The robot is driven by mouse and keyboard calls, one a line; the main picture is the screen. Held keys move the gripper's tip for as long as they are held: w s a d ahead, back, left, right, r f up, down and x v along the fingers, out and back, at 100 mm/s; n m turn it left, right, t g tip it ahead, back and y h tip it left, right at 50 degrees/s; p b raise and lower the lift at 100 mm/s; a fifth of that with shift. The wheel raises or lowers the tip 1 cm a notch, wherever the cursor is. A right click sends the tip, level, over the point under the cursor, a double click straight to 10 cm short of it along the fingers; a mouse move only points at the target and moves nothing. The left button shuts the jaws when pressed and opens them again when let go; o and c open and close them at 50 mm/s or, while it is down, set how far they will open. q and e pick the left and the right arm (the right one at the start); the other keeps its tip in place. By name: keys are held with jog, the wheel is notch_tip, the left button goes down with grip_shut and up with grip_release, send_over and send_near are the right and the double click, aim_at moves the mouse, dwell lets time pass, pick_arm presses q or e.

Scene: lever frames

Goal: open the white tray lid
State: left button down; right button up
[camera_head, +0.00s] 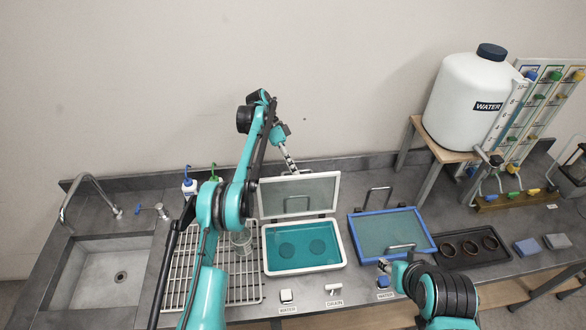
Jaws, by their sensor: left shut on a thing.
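The white tray (305,269) stands on the counter, holding teal liquid with two dark round shapes in it. Its white-framed mesh lid (270,197) stands raised along the tray's back edge, tilted up and open. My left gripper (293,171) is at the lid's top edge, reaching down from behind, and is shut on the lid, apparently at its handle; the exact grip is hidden. My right gripper (384,267) is low in front of the blue tray, small and partly hidden by its arm; its jaws are unclear.
A blue tray (352,232) with a closed lid is to the right. Beyond it are a dark tray with rings (452,264) and a water tank (465,100). A wire rack (180,275) and sink (98,275) are left. Small labelled levers (333,289) line the front.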

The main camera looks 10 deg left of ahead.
pick_arm(q)
jog(key=shift+f, duration=0.15)
jog(key=c, duration=1.6)
grip_release()
jog(key=shift+w, duration=0.1)
jog(key=shift+s, duration=0.2)
